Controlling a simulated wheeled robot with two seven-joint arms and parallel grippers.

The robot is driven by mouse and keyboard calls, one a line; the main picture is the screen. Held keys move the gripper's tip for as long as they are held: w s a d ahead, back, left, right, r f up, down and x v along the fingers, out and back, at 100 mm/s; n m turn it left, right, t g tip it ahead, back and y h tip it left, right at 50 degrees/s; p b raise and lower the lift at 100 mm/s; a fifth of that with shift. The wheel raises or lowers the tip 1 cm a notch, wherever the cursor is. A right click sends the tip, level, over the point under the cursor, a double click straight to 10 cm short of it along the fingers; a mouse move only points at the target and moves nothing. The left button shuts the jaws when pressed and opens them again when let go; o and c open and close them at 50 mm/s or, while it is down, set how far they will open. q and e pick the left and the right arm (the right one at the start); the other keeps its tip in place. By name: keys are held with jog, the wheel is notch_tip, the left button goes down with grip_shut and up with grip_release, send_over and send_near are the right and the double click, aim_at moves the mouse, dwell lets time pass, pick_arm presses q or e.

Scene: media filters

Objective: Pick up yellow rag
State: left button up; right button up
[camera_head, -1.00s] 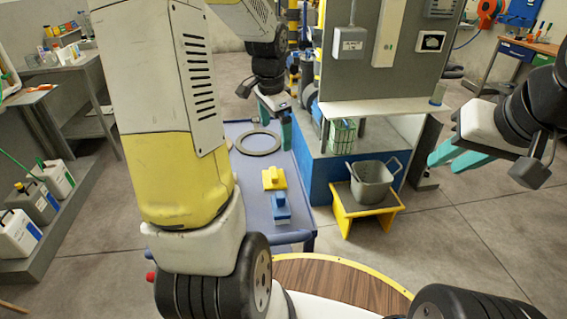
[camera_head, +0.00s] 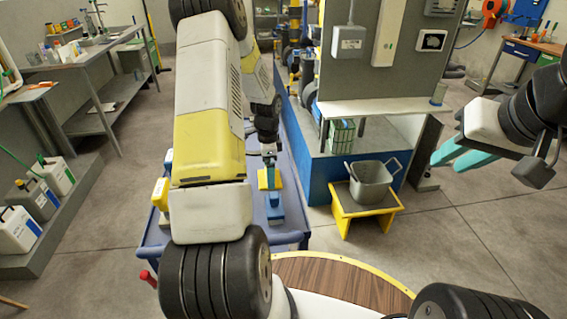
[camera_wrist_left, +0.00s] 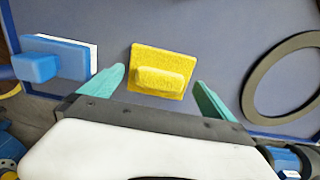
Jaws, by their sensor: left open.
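The yellow rag (camera_wrist_left: 160,58), a flat yellow pad with a raised block on top, lies on a blue-grey cart top (camera_wrist_left: 215,35). In the head view the rag (camera_head: 264,180) is partly covered by my left gripper. My left gripper (camera_wrist_left: 160,75) is open and empty, with a teal finger on either side of the rag's near part. Whether the fingers are down at the rag's height is unclear. My right gripper (camera_head: 445,163) is at the right of the head view, its teal fingers apart and nothing between them.
A blue block-shaped pad (camera_wrist_left: 58,55) lies beside the rag, and a dark ring (camera_wrist_left: 249,100) lies on its other side. A yellow bottle (camera_head: 160,194) stands at the cart's left. A grey bucket (camera_head: 371,184) sits on a yellow stool (camera_head: 345,211) to the right.

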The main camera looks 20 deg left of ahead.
pick_arm(q)
jog(key=shift+f, duration=0.65)
jog(key=c, duration=1.1)
notch_tip(320, 180, up, 10)
